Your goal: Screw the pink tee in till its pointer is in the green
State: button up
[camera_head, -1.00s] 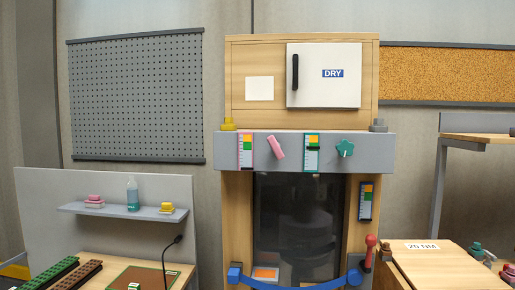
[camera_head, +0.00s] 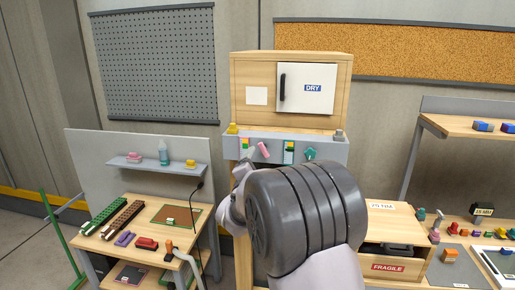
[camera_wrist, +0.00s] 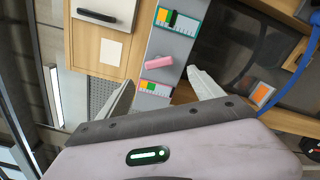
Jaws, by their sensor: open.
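The pink tee (camera_head: 264,149) sticks out of the grey panel (camera_head: 222,145), tilted, in the head view. In the wrist view the pink tee (camera_wrist: 158,62) lies crosswise, close to the line between my fingertips. My gripper (camera_wrist: 161,76) is open and empty, its two fingers on either side of the tee and apart from it. The pink-edged gauge (camera_head: 245,144) is left of the tee; it also shows in the wrist view (camera_wrist: 156,88) with orange, green and white bands. Its pointer is too small to read.
A green star knob (camera_head: 310,153) and a green-edged gauge (camera_head: 289,152) are right of the tee. My arm hides much of the cabinet's lower front. A blue strap (camera_wrist: 300,65) hangs at the right.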

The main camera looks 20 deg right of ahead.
aim_at(263, 152)
jog(key=p+x, duration=0.1)
jog(key=x, duration=0.8)
jog(key=shift+d+r+p, duration=0.1)
jog(key=shift+r+p, duration=0.05)
jog(key=shift+p, duration=0.2)
jog(key=shift+c, duration=0.3)
jog(key=c, duration=1.3)
jog(key=shift+m+b, duration=0.3)
jog(key=shift+m, duration=0.1)
